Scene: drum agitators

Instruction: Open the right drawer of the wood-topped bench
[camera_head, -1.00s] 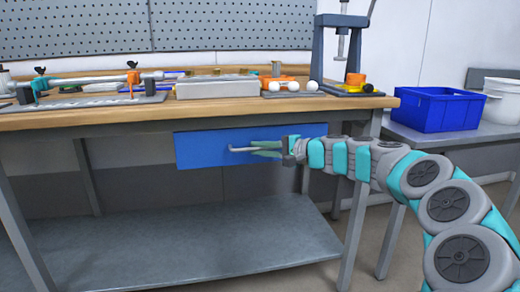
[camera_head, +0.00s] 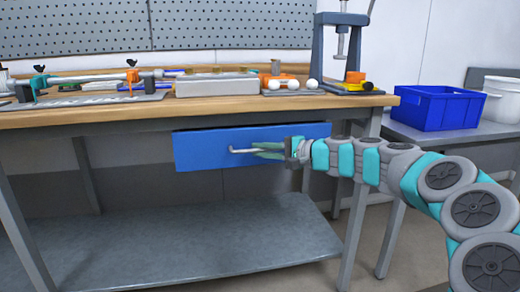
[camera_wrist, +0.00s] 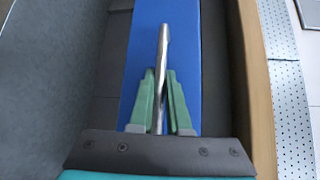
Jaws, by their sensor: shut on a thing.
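The wood-topped bench (camera_head: 120,117) has a blue drawer (camera_head: 200,153) under the right part of its top. The drawer front looks slightly forward of the bench frame, with a dark strip above it. Its metal bar handle (camera_head: 238,150) runs across the front. My gripper (camera_head: 264,150) comes in from the right and is shut on this handle. In the wrist view, the green fingers of my gripper (camera_wrist: 160,80) lie on both sides of the handle (camera_wrist: 163,45), against the blue drawer front (camera_wrist: 186,50). The drawer's inside is not visible.
On the bench top are a grey box (camera_head: 216,87), a press (camera_head: 343,55), white balls and clamp parts. A blue crate (camera_head: 438,110) stands on a grey side table at right. A low grey shelf (camera_head: 200,240) lies under the bench.

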